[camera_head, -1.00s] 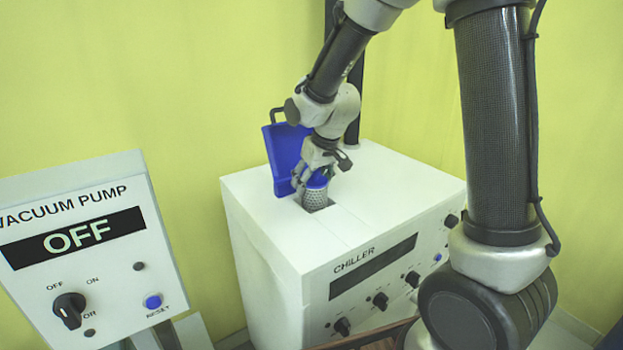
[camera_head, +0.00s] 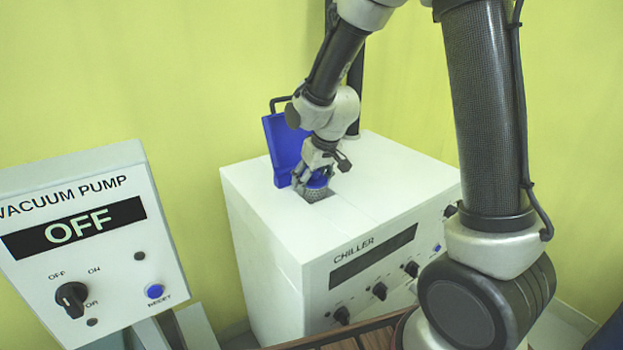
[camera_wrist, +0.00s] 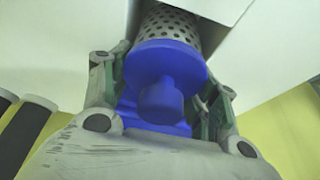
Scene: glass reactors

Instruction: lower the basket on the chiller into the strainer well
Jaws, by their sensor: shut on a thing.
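The basket (camera_head: 315,192) is a grey perforated cup with a blue cap. My gripper (camera_head: 313,181) is shut on its blue top, above the chiller (camera_head: 370,205). The basket stands upright in the square strainer well (camera_head: 327,198) in the chiller's white top, its lower part hidden inside. In the wrist view the blue cap and knob (camera_wrist: 165,75) sit between my fingers, and the perforated wall (camera_wrist: 172,27) runs into the opening. A raised blue lid (camera_head: 283,147) stands open behind the well.
A vacuum pump panel (camera_head: 90,235) reading OFF stands at the left. The chiller's top is clear to the right of the well. A brown slatted surface (camera_head: 345,337) lies at the bottom edge.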

